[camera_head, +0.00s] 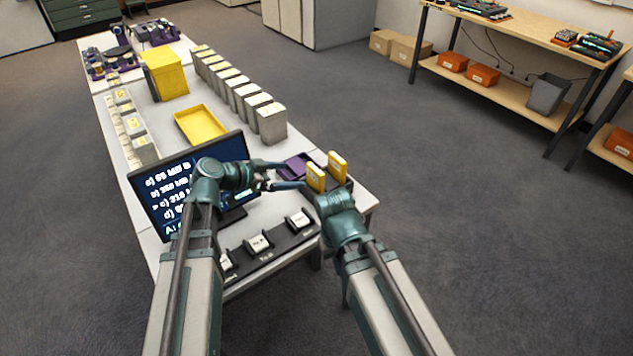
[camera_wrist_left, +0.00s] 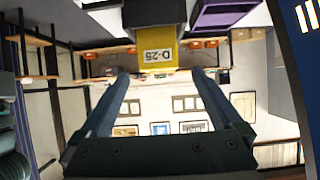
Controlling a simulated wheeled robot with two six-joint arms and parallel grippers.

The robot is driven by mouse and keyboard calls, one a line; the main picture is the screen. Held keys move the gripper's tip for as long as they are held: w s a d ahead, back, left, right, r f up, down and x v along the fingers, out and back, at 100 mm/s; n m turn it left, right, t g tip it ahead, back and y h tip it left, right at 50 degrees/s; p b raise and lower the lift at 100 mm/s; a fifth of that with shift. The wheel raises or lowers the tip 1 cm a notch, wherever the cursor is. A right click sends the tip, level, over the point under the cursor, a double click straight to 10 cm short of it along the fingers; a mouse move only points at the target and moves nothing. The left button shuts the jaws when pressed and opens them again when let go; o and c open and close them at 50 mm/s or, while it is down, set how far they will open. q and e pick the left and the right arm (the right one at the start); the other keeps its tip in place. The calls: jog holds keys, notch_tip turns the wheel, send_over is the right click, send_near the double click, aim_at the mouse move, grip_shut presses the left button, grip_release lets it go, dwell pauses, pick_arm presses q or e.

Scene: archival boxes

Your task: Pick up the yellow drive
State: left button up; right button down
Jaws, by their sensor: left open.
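Two yellow drives stand upright in a dark holder (camera_head: 345,190) near the table's right edge: a nearer yellow drive (camera_head: 316,179) and a farther yellow drive (camera_head: 337,163). My left gripper (camera_head: 287,176) is open and empty, just left of the nearer drive, with its fingers pointing at it. In the left wrist view, a yellow drive labelled D-25 (camera_wrist_left: 157,50) shows ahead, between and beyond the fingertips of the left gripper (camera_wrist_left: 160,85). It appears apart from both fingers. My right arm comes in at the right, but its fingers are hidden.
A monitor (camera_head: 165,190) stands behind the left arm. A purple tray (camera_head: 293,165) lies beside the holder. A dark strip with white blocks (camera_head: 270,248) lies along the front edge. A yellow tray (camera_head: 200,125) and a row of grey boxes (camera_head: 271,123) are farther back.

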aim_at(312, 175)
pick_arm(q)
jog(key=b+x, duration=0.3)
jog(key=x, duration=0.4)
jog(key=shift+w+d+f+b, duration=0.1)
jog(key=shift+d+f+b, duration=0.15)
jog(key=shift+b, duration=0.15)
jog(key=shift+w+d+f, duration=0.15)
jog(key=shift+w+d, duration=0.1)
jog(key=shift+d, duration=0.15)
jog(key=b+x, duration=0.3)
jog(key=x, duration=0.2)
jog(key=shift+d+f, duration=0.1)
jog(key=shift+f, duration=0.05)
jog(key=shift+s, duration=0.1)
jog(key=c, duration=1.2)
jog(key=shift+c, duration=0.2)
notch_tip(312, 175, up, 10)
jog(key=p, duration=1)
jog(key=shift+r, duration=0.25)
